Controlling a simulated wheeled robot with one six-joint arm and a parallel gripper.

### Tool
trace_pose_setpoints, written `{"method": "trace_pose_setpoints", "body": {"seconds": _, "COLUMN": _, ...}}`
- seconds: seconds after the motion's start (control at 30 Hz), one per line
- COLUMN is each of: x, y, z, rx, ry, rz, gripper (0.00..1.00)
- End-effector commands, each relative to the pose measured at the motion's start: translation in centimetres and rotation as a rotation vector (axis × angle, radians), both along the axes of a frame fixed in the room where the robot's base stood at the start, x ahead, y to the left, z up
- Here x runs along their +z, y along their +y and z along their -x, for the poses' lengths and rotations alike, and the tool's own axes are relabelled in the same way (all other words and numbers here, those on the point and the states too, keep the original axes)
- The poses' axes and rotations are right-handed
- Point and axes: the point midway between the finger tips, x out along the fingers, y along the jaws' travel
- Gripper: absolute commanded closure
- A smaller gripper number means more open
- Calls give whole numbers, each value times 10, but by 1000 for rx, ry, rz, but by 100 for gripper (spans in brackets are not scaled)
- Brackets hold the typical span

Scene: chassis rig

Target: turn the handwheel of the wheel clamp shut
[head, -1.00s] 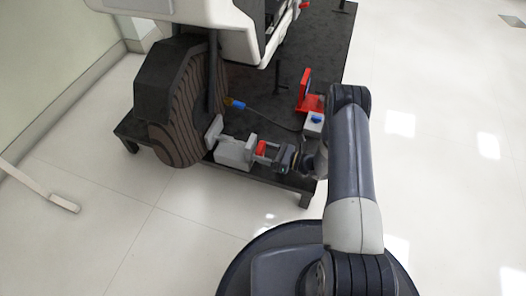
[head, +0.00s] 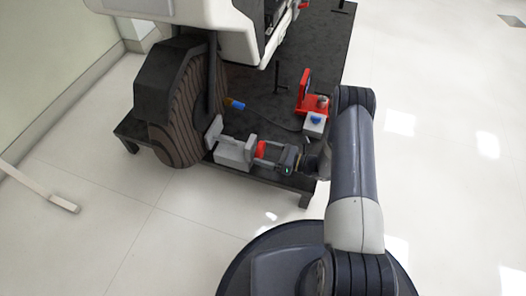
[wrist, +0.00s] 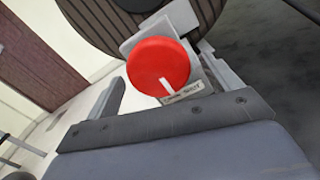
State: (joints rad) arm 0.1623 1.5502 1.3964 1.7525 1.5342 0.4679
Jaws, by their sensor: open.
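The wheel clamp (head: 233,152) is a grey block with an upright pad (head: 214,132) facing the dark tyre (head: 181,115), low on the platform. I cannot tell whether the pad touches the tyre. Its round red handwheel (head: 261,147) is on the right end; in the wrist view the handwheel (wrist: 157,62) faces me, with a white mark at its lower edge. My gripper (wrist: 163,67) is open, with one finger to each side of the handwheel and visible gaps between. In the head view my gripper (head: 263,154) reaches the handwheel from the right.
The dark platform (head: 318,60) carries a red stand (head: 304,92), a white box with a blue button (head: 315,123) just behind my wrist, and a blue-and-yellow connector (head: 235,104) on a cable. A pale bar (head: 45,190) is at the left. The floor at front left is clear.

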Motion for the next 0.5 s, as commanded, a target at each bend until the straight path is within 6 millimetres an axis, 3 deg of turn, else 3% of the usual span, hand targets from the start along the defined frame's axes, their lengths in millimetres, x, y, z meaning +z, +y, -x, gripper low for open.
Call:
{"method": "trace_pose_setpoints", "body": {"seconds": 0.3, "x": 3, "y": -59, "z": 20, "rx": -6, "ry": 3, "rz": -1, "gripper": 15}}
{"method": "trace_pose_setpoints", "body": {"seconds": 0.5, "x": 1, "y": -82, "z": 29, "rx": -3, "ry": 1, "rz": -2, "gripper": 15}}
